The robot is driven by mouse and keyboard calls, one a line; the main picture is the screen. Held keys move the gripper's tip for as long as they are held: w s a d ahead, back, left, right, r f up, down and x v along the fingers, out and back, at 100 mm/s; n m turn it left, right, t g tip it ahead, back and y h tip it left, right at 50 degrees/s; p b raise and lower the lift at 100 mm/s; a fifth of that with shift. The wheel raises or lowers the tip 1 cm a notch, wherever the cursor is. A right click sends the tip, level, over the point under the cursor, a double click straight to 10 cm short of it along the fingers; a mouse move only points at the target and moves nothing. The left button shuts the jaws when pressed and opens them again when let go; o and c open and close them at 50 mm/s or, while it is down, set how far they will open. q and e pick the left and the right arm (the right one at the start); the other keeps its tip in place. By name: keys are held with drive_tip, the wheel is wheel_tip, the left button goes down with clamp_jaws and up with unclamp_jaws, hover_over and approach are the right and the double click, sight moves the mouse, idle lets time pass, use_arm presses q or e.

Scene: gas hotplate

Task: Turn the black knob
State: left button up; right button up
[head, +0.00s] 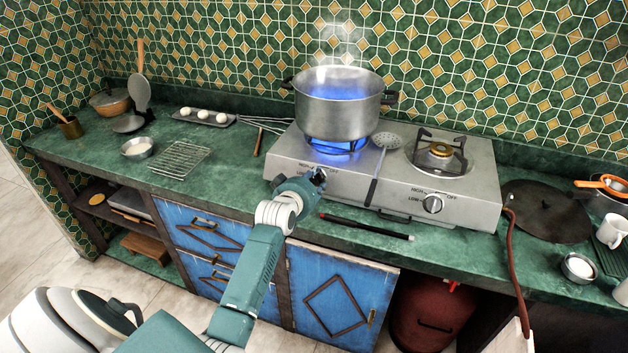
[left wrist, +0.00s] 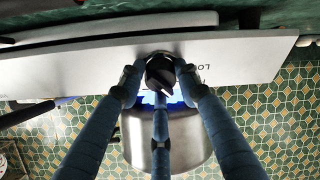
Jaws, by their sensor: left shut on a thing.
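The silver two-burner gas hotplate (head: 345,186) stands on the green counter. My left gripper (head: 318,180) is at its front panel, at the left burner's control. In the left wrist view the black knob (left wrist: 160,74) sits between the fingers of my left gripper (left wrist: 161,82), which are shut on it. In the head view the gripper hides this knob. A second knob (head: 433,204) shows uncovered on the right of the panel. Blue flame (head: 335,147) burns under a large metal pot (head: 338,115) on the left burner. My right gripper is not in view.
The right burner (head: 437,153) is empty. A dark rod (head: 366,226) lies along the counter's front edge. A black round lid (head: 545,210) and a hose (head: 515,270) are at right. A wire rack (head: 180,161) lies at left.

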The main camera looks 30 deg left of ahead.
use_arm(q)
drive_tip(key=shift+r+n+p, duration=0.25)
drive_tip(key=shift+n+p, duration=0.35)
drive_tip(key=shift+n, duration=0.1)
drive_tip(key=shift+a+f, duration=0.1)
drive_tip(key=o, duration=1.1)
drive_tip(key=shift+f, duration=0.1)
drive_tip(key=v, duration=1.2)
